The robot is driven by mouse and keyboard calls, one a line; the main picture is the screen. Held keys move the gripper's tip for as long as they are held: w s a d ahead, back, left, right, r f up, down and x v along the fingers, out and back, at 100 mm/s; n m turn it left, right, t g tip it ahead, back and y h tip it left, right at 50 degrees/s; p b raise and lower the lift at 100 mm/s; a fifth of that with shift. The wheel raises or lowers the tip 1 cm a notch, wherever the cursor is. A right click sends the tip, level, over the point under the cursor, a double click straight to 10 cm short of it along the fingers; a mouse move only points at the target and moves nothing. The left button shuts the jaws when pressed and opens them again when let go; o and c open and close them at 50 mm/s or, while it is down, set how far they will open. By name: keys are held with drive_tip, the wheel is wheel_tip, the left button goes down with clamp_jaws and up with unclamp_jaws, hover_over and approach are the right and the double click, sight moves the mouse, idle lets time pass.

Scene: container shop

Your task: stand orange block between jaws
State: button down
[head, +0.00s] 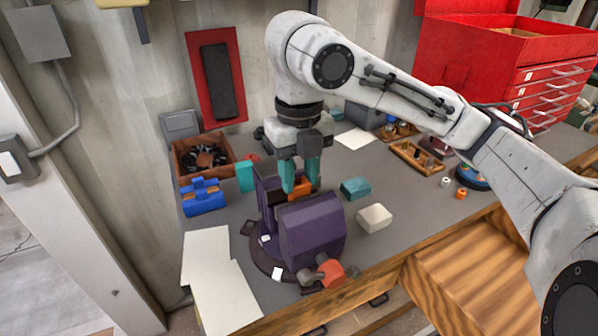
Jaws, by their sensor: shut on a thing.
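My gripper (300,178) points down with teal fingertips over the purple vise (312,229) near the left part of the bench. It is shut on the orange block (300,188), whose lower part is at the opening between the vise jaws. The gripper fingers and the front jaw hide parts of the block. I cannot tell whether the block touches the bottom or the sides of the jaws. The vise's orange-red handle hub (331,274) faces the front edge of the bench.
A blue clamp-like piece (203,198) and wooden box (203,143) stand left of the vise. A teal block (355,187) and cream block (374,218) lie right of it. White sheets (208,257) lie front left. A wooden tray (418,160) stands farther right.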

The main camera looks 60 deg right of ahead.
drive_tip(key=c, duration=0.6)
unclamp_jaws()
drive_tip(key=shift+c, duration=0.2)
wheel_tip(320, 180, up, 6)
drive_tip(key=p, duration=0.5)
drive_tip(key=shift+r+p, duration=0.1)
drive_tip(key=shift+p, duration=0.3)
